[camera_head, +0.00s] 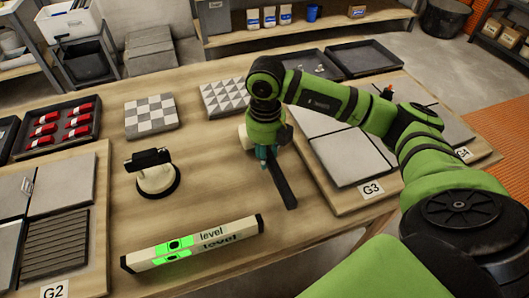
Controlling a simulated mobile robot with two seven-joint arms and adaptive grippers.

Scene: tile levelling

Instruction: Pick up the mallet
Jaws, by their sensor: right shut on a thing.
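The mallet (283,186) lies on the wooden table, its dark handle pointing toward the front. A pale rounded part, probably its head, shows just left of my right gripper (266,156). My right gripper points down over the mallet and is shut on it near the head end. The gripper's wrist hides part of the head, and I cannot tell whether the mallet touches the table. My left gripper is not in view.
A level (192,243) lies at the front, and a suction cup lifter (157,175) stands left of the mallet. Tiled board G3 (350,200) is close on the right; board G2 (100,220) is at the left. Patterned tiles (151,116) and a tray of red clips (92,112) lie behind.

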